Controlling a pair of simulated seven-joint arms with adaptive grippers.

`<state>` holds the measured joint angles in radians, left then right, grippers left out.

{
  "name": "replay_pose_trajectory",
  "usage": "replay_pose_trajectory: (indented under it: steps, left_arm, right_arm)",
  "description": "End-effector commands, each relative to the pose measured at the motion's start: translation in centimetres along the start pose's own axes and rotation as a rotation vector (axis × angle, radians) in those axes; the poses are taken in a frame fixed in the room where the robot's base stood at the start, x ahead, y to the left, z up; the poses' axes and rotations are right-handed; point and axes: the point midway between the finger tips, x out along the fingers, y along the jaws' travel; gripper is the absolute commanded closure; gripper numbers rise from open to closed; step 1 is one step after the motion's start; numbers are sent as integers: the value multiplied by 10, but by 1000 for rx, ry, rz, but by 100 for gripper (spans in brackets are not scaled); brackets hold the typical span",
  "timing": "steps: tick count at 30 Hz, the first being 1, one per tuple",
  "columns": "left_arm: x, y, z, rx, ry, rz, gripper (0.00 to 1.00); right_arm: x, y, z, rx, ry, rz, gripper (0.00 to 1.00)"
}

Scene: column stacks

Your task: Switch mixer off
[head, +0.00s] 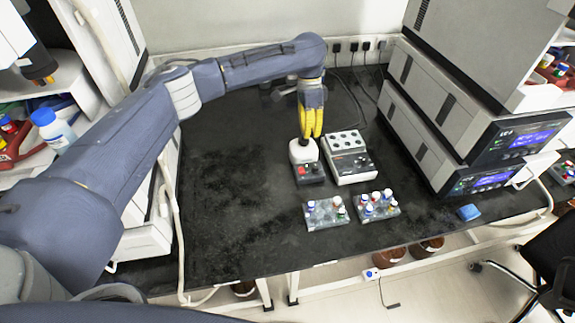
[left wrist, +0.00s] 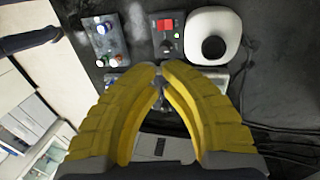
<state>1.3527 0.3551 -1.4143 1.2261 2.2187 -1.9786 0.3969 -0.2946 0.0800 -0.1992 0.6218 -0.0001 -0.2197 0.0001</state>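The mixer (head: 310,173) stands on the black bench, with a white rounded top and a dark front panel carrying a red switch (head: 303,169). In the left wrist view the red switch (left wrist: 166,25) and the mixer's white top (left wrist: 213,35) with its dark cup show beyond the fingertips. My left gripper (head: 312,136) hangs above and just behind the mixer, fingers pointing down. Its yellow fingers (left wrist: 159,70) converge with their tips close together and nothing visible between them. Whether the switch is on or off is too small to tell. My right gripper is not in view.
Two racks of capped vials (head: 322,222) (head: 382,213) sit in front. Stacked instruments (head: 430,133) fill the right side. The bench to the left is clear. Cables run behind.

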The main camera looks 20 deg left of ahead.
Motion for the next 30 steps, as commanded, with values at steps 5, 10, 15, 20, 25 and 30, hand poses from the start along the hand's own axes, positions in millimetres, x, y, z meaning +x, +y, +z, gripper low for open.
replay_pose_trajectory:
  steps: [5,10,15,20,25,30]
  left_arm:
    - [5,-6,7,5,-16,9,100]
    - [26,-6,8,5,-17,10,100]
    - [57,-6,8,4,-17,10,100]
    - [85,-5,8,4,-16,10,100]
    - [110,-5,8,5,-15,10,100]
    - [127,-5,9,4,-16,9,100]
  right_arm:
    - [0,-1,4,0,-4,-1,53]
    - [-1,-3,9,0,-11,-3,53]
    - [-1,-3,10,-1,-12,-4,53]
    - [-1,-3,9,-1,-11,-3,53]
    - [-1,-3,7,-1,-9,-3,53]
    - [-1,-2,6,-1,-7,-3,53]
